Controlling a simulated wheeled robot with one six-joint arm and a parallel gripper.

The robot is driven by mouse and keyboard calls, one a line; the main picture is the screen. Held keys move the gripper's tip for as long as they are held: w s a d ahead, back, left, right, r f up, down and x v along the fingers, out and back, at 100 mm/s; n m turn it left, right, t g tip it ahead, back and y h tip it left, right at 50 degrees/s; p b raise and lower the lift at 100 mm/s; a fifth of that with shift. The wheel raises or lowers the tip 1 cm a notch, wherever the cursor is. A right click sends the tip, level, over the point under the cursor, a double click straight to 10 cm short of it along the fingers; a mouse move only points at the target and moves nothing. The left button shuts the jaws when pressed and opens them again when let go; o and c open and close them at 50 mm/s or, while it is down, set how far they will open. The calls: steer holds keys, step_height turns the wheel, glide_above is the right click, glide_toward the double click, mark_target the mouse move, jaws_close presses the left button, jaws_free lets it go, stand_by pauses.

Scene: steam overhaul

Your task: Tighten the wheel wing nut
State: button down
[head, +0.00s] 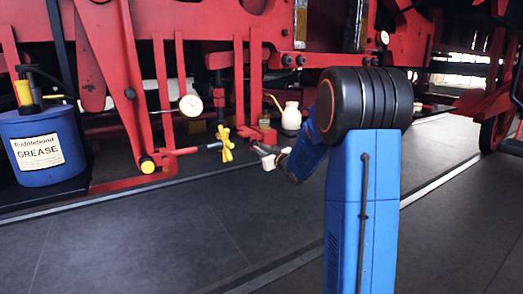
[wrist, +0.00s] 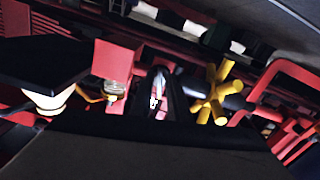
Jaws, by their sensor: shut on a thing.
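The yellow wheel wing nut (head: 226,143) has several stubby arms and sits at the end of a dark and red rod in the head view. In the wrist view the yellow nut (wrist: 211,96) is just right of the jaws, with a dark cylinder beside it. My gripper (head: 254,147) is right of the nut, and a small gap seems to show between them. In the wrist view my gripper (wrist: 158,90) is shut, with a small pale, pinkish patch between its dark fingers. I cannot make out what it holds.
A red block (head: 265,135) with a small glass cup (wrist: 115,89) is close to the jaws. A white jar (head: 291,117) stands behind. A blue grease drum (head: 42,150) stands far left. The dark floor in front is clear.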

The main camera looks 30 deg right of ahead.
steer(key=shift+m, duration=0.5)
steer(key=shift+r, duration=0.1)
stand_by(0.8)
steer(key=c, duration=1.9)
jaws_free()
steer(key=s, duration=1.7)
steer(key=shift+s+d, duration=0.15)
steer(key=shift+d, duration=0.1)
